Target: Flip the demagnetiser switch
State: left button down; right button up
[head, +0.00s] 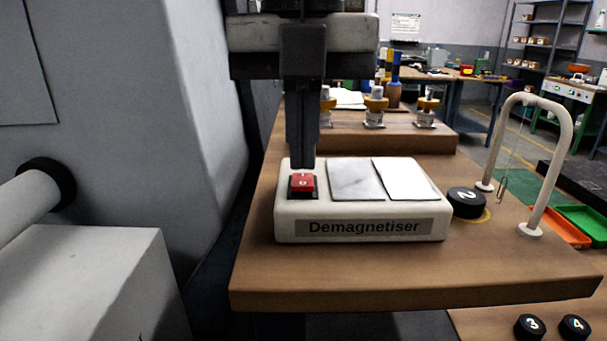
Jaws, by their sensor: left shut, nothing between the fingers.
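The demagnetiser (362,227) is a cream box with a dark name label on its front, standing on the wooden bench. Its red switch (302,184) sits in a black surround at the left of its top. Two pale metal plates (355,180) lie beside the switch. My left gripper (302,165) points straight down with its fingers shut and empty. Its tips are right at the back of the red switch; I cannot tell whether they touch it. My right gripper is not in view.
A black knob marked 2 (467,202) stands right of the box, near a cream arch (566,150) with a hanging hook. Several tool holders (375,108) stand on a raised wooden block behind. A grey machine wall (180,100) is at left. The bench front (400,275) is clear.

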aim_at(303, 183)
pick_arm(q)
jog(key=shift+f+b, duration=0.8)
jog(key=shift+f, duration=0.2)
dwell(0.8)
notch_tip(303, 183, up, 5)
jog(key=p, duration=0.4)
jog(key=shift+r, duration=1.05)
notch_tip(303, 183, down, 3)
jog(key=shift+r, duration=0.2)
notch_tip(303, 183, down, 5)
jog(key=b, duration=0.4)
jog(key=shift+r, duration=0.3)
